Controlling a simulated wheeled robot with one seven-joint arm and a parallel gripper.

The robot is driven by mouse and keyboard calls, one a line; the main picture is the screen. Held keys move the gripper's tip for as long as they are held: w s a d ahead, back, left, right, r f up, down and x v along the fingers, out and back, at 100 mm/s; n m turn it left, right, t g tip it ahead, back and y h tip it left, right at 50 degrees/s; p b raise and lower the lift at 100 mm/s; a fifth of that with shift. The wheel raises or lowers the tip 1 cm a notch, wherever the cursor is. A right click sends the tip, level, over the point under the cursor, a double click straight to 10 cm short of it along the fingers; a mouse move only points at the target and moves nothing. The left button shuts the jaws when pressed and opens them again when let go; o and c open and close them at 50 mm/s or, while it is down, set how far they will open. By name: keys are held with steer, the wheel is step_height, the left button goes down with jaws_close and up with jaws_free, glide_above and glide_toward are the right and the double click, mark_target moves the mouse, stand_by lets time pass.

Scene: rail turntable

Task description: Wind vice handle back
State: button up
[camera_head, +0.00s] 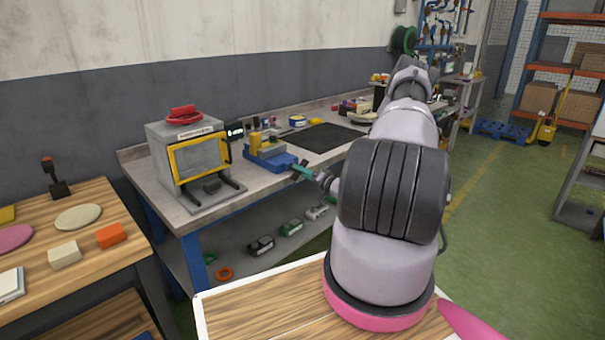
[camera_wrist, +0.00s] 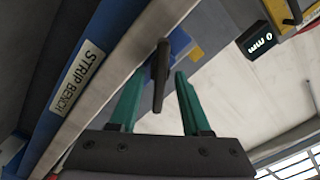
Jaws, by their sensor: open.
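The vice (camera_head: 268,158) is blue with yellow on top and stands at the bench's front edge in the head view. Part of its blue and yellow body (camera_wrist: 183,42) shows at the top of the wrist view. Its handle (camera_wrist: 160,65) is a dark bar pointing down between my fingers. My gripper (camera_wrist: 158,80) has green fingers, open on either side of the handle, with a visible gap to each. In the head view my gripper (camera_head: 302,170) is at the vice's front right. The handle is hard to make out there.
The grey bench (camera_head: 230,185) carries a yellow-framed machine (camera_head: 200,157) left of the vice and a black mat (camera_head: 325,137) to the right. A small display (camera_wrist: 260,40) reads 0 mm. A wooden table (camera_head: 70,265) stands at left.

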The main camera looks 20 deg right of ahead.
jaws_close()
steer(key=shift+d+n, duration=0.2)
steer(key=shift+n, duration=13.6)
jaws_free()
